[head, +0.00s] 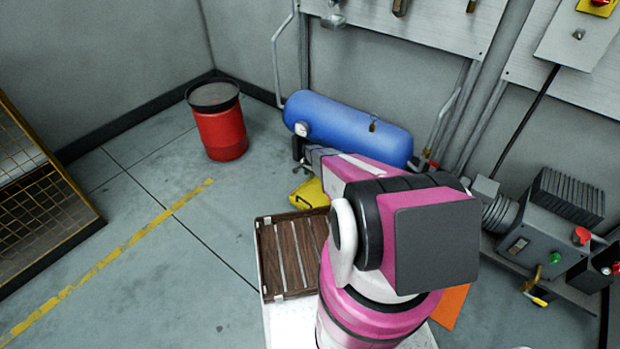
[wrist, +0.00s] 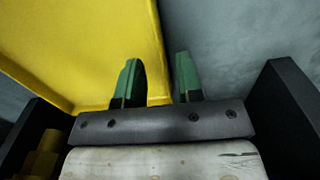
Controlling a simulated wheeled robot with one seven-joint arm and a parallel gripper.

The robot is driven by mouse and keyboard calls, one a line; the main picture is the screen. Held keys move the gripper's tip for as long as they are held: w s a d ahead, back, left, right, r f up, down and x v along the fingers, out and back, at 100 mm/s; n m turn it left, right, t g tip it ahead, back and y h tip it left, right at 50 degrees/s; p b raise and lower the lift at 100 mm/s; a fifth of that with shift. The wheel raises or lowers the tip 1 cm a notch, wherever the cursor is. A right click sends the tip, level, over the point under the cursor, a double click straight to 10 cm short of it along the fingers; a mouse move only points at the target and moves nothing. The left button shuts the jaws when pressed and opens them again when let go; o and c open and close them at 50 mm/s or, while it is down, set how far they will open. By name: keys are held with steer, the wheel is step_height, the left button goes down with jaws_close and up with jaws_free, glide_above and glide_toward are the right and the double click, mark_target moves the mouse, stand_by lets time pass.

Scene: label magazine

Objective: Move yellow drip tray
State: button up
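The yellow drip tray (head: 311,194) lies on the floor in front of the blue tank in the head view, and my arm hides much of it. In the wrist view the tray (wrist: 85,45) fills the upper left. My gripper (wrist: 158,78) has two green-tipped fingers standing apart. The tray's right edge runs between them, with the left finger over the yellow and the right finger over the grey floor. I see no clear contact on both sides of the edge. In the head view my arm hides the fingertips.
A blue tank (head: 348,130) stands behind the tray along the wall. A red drum (head: 219,125) stands to the left. A brown slatted crate (head: 285,262) is beside my arm. Grey machinery (head: 535,240) stands at the right and a mesh cage (head: 30,195) at the far left. The left floor is clear.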

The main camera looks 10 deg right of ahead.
step_height(320, 180, up, 7)
stand_by(0.3)
steer(key=shift+r, duration=0.1)
steer(key=s+a+r+n, duration=0.2)
steer(key=s+r+n, duration=0.3)
steer(key=s+r, duration=1.2)
steer(key=s+a+r+n, duration=0.3)
steer(key=s+r+n, duration=0.2)
steer(key=s+r, duration=1.2)
step_height(320, 180, up, 6)
steer(key=shift+a+r+n, duration=0.2)
steer(key=shift+a+n, duration=0.1)
